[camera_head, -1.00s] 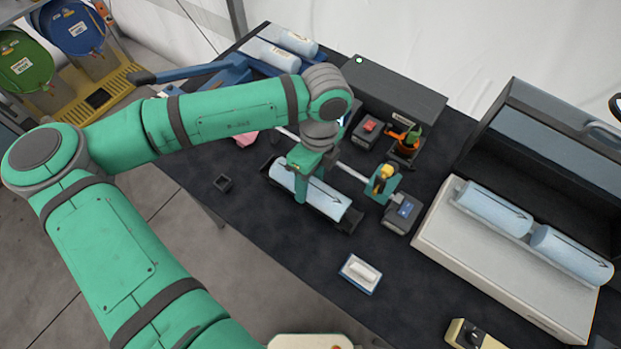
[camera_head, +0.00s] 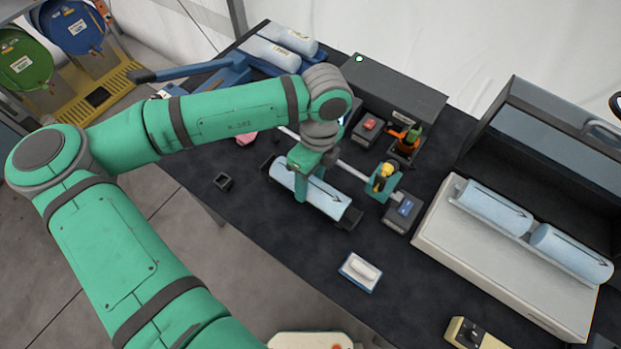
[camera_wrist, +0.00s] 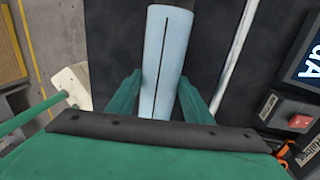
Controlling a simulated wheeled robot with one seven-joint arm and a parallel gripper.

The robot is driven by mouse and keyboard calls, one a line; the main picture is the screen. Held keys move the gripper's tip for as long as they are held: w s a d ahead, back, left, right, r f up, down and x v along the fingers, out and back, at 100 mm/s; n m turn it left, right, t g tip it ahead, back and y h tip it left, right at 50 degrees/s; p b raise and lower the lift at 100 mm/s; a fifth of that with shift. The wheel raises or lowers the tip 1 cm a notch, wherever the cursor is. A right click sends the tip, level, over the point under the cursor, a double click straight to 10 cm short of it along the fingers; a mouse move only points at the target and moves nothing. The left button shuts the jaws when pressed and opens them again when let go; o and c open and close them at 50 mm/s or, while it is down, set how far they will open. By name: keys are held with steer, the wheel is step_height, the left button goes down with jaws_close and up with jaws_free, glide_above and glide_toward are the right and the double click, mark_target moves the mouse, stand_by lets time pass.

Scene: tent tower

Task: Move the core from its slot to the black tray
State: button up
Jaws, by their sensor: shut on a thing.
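The core is a light-blue cylinder (camera_head: 325,196) with a dark line along it. It lies lengthwise along the black tray (camera_head: 352,216) in the middle of the dark table, and only the tray's ends and edges show around it. I cannot tell whether the core touches the tray's bottom. My gripper (camera_head: 302,188) points down over the core's middle and is shut on it. In the wrist view the core (camera_wrist: 164,55) runs between the two green fingers of my gripper (camera_wrist: 160,96). The gripper's body hides its near end.
A pale case (camera_head: 440,240) with two similar cylinders stands at the right. Two more cylinders (camera_head: 272,54) lie on a blue stand at the back. Small devices (camera_head: 401,212) stand right of the tray. A white block on a blue-edged base (camera_head: 359,271) lies in front. Bare table surrounds it.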

steer(key=o, duration=1.6)
steer(key=shift+f, duration=0.1)
steer(key=shift+c, duration=0.2)
step_height(320, 180, up, 11)
steer(key=w, duration=0.1)
steer(key=shift+w+d+f, duration=0.15)
steer(key=shift+w+d, duration=0.05)
steer(key=shift+d, duration=0.25)
